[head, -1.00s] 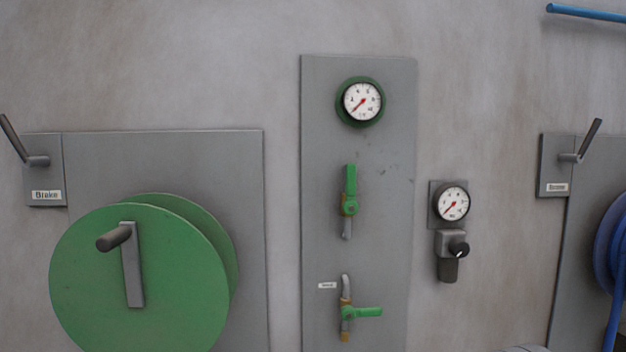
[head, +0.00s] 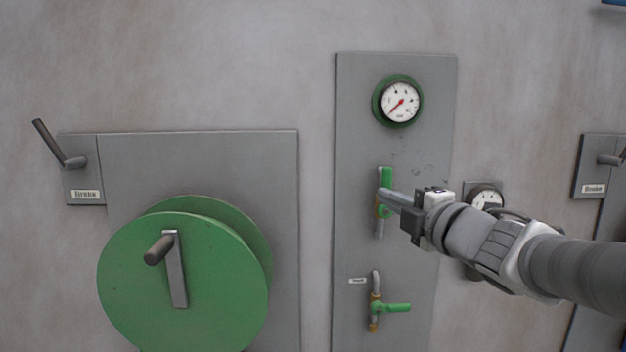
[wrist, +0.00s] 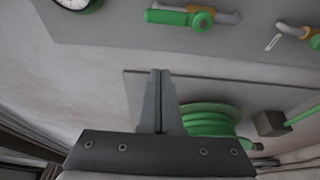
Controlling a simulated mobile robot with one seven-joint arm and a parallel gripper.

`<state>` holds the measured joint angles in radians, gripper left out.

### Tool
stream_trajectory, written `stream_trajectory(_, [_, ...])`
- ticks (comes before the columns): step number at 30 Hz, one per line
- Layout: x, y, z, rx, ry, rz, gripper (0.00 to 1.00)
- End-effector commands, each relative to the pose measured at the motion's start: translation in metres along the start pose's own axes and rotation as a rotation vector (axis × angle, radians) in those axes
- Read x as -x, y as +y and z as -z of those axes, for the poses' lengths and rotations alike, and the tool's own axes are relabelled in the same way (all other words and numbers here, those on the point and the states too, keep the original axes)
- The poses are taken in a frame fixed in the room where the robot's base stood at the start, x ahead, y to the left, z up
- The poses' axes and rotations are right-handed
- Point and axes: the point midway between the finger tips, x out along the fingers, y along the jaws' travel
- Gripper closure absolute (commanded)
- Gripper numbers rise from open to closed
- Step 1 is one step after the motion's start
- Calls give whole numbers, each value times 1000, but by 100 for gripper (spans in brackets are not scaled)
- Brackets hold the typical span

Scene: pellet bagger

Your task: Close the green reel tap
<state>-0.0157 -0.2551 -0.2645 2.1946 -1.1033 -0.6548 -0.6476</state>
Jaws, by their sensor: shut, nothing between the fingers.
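Two taps with green handles sit on a tall grey panel (head: 348,225). The upper tap (head: 386,176) has its handle upright, in line with its pipe; in the wrist view it (wrist: 172,17) lies near the top edge. The lower tap (head: 397,307) has a small label beside it and its handle lies sideways, across its pipe. My gripper (head: 386,193) is shut and empty; its fingertips overlap the upper tap in the head view and hide part of it. In the wrist view the fingers (wrist: 160,75) show apart from that handle; I cannot tell any contact.
A green-rimmed gauge (head: 399,102) is above the taps. A green reel (head: 135,275) with a crank stands on a plate to the left, with a brake lever (head: 62,145) beside it. My arm partly hides a smaller gauge (head: 487,196) to the right. Bare wall separates reel and panel.

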Motion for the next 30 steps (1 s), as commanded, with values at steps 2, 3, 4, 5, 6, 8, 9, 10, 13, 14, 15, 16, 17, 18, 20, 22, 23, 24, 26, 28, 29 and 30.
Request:
stream_trajectory(2, [-6,0,1,3,5,0,100])
stream_trajectory(3, [-9,0,1,2,5,0,100])
stream_trajectory(4, [-13,0,1,2,4,0,100])
stream_trajectory(5, [-17,0,1,2,4,1,100])
stream_trajectory(6, [-23,0,1,1,4,1,100])
stream_trajectory(8, [-33,0,0,1,3,2,100])
stream_trajectory(9, [-40,0,0,0,3,2,100])
stream_trajectory(10, [-46,0,1,0,4,2,100])
stream_trajectory(13, [-63,1,1,0,4,1,100])
stream_trajectory(14, [-69,1,1,-1,3,1,100])
stream_trajectory(15, [-76,0,1,-1,4,2,100])
stream_trajectory(16, [-81,1,1,-1,3,1,100])
stream_trajectory(17, [-86,1,1,-1,3,1,100])
stream_trajectory(18, [-92,1,1,-1,3,1,100])
stream_trajectory(20, [-101,0,1,-2,3,1,100])
stream_trajectory(22, [-95,4,-14,-1,-4,0,100])
stream_trajectory(23, [-93,3,-18,-1,-4,0,100])
stream_trajectory(24, [-91,3,-22,-1,-3,0,100])
stream_trajectory(26, [-89,2,-28,-1,-2,0,100])
stream_trajectory(28, [-87,2,-33,-1,-1,-1,100])
stream_trajectory(29, [-86,1,-35,-2,-1,-1,100])
stream_trajectory(30, [-86,1,-36,-2,-1,-1,100])
